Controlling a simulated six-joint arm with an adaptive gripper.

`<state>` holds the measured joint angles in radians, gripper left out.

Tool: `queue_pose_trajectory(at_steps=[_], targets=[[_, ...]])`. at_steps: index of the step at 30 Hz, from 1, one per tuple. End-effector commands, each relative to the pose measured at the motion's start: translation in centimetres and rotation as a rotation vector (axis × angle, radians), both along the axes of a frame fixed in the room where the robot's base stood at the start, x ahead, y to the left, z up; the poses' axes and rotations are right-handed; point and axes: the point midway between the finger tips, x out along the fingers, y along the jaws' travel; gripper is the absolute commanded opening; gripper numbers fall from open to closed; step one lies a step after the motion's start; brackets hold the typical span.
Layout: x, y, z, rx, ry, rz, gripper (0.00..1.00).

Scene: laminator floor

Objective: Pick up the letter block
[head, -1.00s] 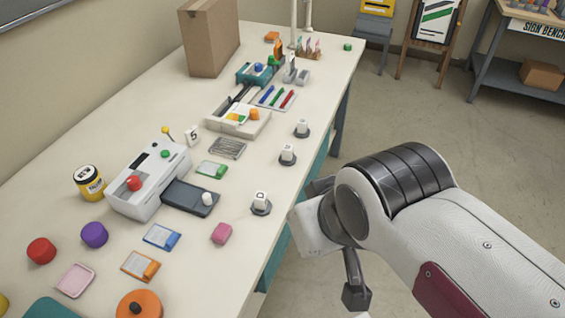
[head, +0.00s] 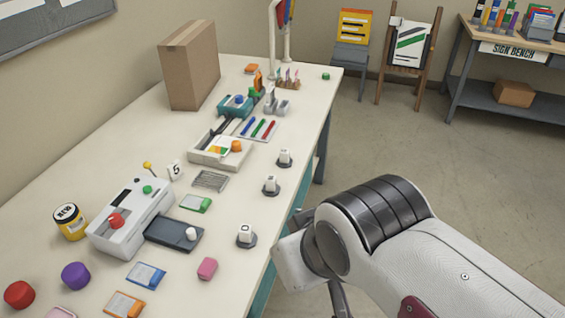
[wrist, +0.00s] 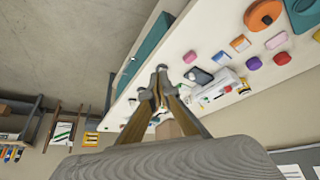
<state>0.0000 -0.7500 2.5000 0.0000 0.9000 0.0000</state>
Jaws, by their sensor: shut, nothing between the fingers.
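In the head view my arm's end is off the table's right edge, and the fingers are mostly cut off at the bottom.
A white machine with a red knob (head: 131,216), a dark pad (head: 172,236) and a pink block (head: 207,268) lie left of the marked block. A cardboard box (head: 190,65) stands at the back. Bare table surrounds the blocks; open floor lies right.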

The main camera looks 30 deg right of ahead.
Motion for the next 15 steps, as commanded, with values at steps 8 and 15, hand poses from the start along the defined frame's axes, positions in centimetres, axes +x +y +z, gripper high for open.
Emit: queue_pose_trajectory(at_steps=[8,15], targets=[[0.0,0.0,0.0,0.0,0.0,0.0,0.0],[0.0,0.0,0.0,0.0,0.0,0.0,0.31]])
